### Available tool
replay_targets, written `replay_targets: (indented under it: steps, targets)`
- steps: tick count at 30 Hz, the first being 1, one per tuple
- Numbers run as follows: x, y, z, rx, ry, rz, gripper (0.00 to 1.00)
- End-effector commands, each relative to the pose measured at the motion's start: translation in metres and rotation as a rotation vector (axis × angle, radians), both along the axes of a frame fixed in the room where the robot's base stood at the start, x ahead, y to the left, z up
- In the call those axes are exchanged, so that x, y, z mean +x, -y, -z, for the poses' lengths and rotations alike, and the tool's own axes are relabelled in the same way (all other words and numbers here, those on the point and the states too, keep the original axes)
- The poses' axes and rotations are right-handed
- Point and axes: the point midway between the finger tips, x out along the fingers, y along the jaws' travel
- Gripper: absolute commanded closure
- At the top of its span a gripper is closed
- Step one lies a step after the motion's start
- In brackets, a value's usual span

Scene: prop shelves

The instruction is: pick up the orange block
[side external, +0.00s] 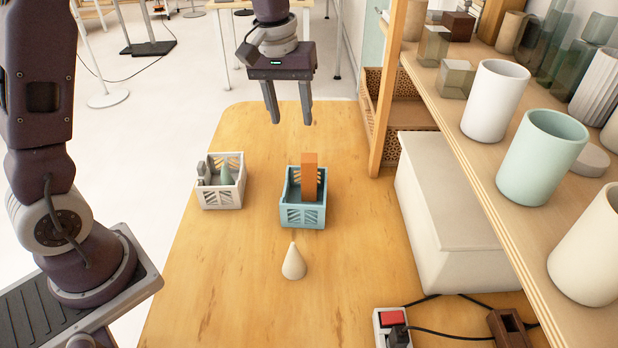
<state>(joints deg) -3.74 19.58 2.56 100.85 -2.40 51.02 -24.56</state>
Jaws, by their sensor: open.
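The orange block (309,178) is a tall narrow block standing in the teal basket (304,215), near its right side. Its top rises above the basket rim, and its lower end is partly hidden by the basket's front wall. My gripper (291,122) is open and empty, fingers pointing down. It hangs above the table, up and a little left of the block in the picture, and apart from it.
A white basket (222,200) with grey and green pieces stands left of the teal one. A pale cone (293,263) stands in front. A shelf with cups (495,101) and a white box (440,215) bound the right. A power strip (392,328) lies at the front right.

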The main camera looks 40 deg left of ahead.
Motion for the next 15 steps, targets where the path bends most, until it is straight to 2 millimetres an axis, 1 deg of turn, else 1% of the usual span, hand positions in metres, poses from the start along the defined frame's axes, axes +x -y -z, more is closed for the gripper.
replay_targets:
  steps: [1, 2, 3, 6, 9, 15]
  targets:
    - [0.023, -0.008, 0.034, -0.006, -0.049, -0.057, 0.53]
    - [0.035, -0.011, 0.052, -0.009, -0.070, -0.092, 0.53]
    - [0.048, -0.016, 0.075, -0.011, -0.094, -0.132, 0.53]
    - [0.065, -0.023, 0.115, -0.015, -0.133, -0.199, 0.53]
    - [0.071, -0.025, 0.131, -0.016, -0.147, -0.225, 0.53]
    - [0.071, -0.026, 0.158, -0.015, -0.154, -0.229, 0.53]
